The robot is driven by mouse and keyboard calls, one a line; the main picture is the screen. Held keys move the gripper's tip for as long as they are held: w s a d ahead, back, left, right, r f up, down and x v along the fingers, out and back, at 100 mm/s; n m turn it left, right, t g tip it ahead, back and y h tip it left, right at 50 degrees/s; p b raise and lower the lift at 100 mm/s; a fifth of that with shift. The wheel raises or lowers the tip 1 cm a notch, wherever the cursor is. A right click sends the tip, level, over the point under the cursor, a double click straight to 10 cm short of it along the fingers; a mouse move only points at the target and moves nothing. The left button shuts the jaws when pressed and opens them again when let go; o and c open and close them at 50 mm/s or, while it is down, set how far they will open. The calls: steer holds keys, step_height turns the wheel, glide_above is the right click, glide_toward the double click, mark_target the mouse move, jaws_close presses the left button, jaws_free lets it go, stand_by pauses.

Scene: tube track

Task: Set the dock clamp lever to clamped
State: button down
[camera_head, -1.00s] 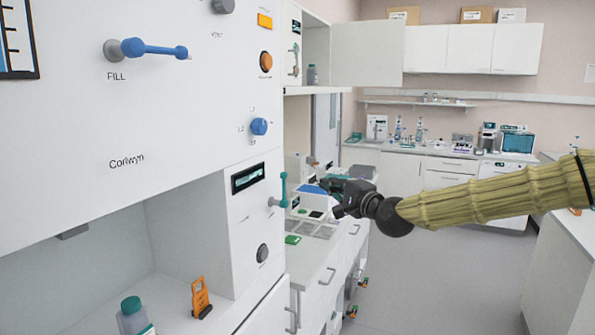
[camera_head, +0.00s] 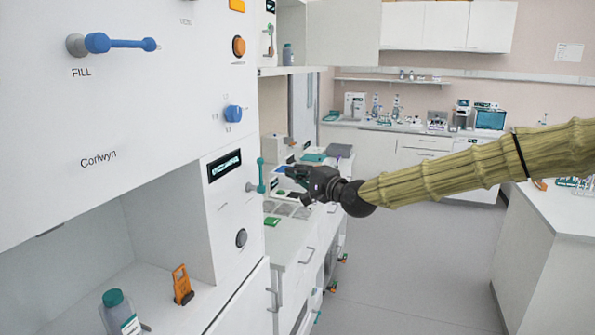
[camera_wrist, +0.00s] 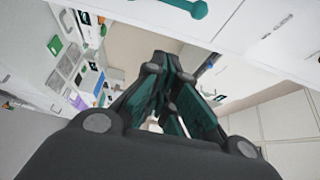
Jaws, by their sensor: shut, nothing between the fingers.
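A teal lever (camera_head: 261,175) stands upright on a short stem, at the right edge of the white cabinet panel below a small dark display; I cannot read its label. Its teal end also shows at the top of the wrist view (camera_wrist: 197,8). My gripper (camera_head: 288,173) is just right of the lever in the head view, with a small gap in the picture; I cannot tell their difference in depth. In the wrist view my fingers (camera_wrist: 172,85) are together and empty, and the lever is beyond them toward the top.
On the cabinet are a blue FILL lever (camera_head: 120,43), a blue knob (camera_head: 233,114) and a dark round knob (camera_head: 241,238). A bottle (camera_head: 119,312) and an orange tag (camera_head: 182,285) sit in the bay. A bench (camera_head: 300,240) runs behind my gripper; the floor at right is clear.

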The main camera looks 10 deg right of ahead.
mark_target(261, 175)
steer(key=w+a+p, duration=0.3)
steer(key=a+p, duration=0.2)
steer(key=a, duration=0.1)
steer(key=shift+a+p, duration=0.15)
steer(key=shift+p, duration=0.2)
stand_by(0.3)
steer(key=shift+s, duration=0.1)
steer(key=shift+a+f+b, duration=0.1)
steer(key=shift+a+b, duration=0.05)
steer(key=shift+b, duration=0.3)
steer(key=shift+s+b, duration=0.1)
steer(key=shift+b, duration=0.2)
